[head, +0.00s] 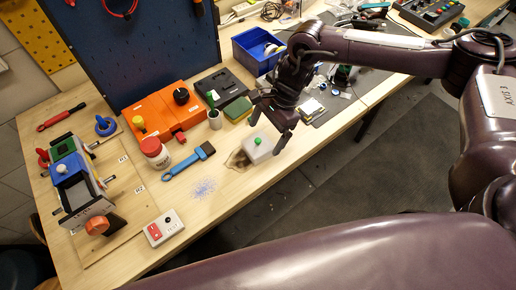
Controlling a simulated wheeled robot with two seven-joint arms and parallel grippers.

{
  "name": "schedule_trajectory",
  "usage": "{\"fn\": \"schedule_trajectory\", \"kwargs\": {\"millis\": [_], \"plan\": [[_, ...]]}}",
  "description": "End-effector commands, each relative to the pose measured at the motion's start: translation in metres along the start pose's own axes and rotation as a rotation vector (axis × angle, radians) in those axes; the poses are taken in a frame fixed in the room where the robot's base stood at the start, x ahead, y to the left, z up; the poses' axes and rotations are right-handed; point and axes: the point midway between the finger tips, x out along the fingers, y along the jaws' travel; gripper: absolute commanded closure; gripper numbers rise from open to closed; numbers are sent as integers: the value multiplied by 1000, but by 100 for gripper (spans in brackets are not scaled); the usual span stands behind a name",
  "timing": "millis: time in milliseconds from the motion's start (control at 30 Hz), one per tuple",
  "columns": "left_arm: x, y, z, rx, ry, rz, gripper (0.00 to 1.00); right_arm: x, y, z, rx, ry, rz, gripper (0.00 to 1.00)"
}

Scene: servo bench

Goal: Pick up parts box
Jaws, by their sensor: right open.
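My right gripper (268,131) comes in from the upper right, just above and behind this box. Its two fingers are spread apart, with nothing visible between them. Whether a finger touches the box cannot be told. My left gripper is out of view.
A blue bin (253,62), an orange case (160,112), a red-lidded white jar (155,153) and a blue-handled brush (188,162) stand around it. A white switch box (164,228) lies near the front edge. A blue pegboard (130,50) rises behind.

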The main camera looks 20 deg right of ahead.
Motion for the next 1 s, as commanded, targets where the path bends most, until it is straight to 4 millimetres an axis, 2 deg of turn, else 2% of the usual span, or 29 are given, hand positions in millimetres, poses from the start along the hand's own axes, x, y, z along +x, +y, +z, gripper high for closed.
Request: {"fn": "schedule_trajectory", "kwargs": {"millis": [233,400,667,1000], "plan": [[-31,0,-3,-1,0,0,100,29,-1,8,2,0,3,9],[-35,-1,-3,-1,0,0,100,50,-2,6,1,0,1,9],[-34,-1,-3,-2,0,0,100,54,-3,6,1,0,-2,9],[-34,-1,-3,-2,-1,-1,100,54,-3,6,1,-1,-2,54]]}}
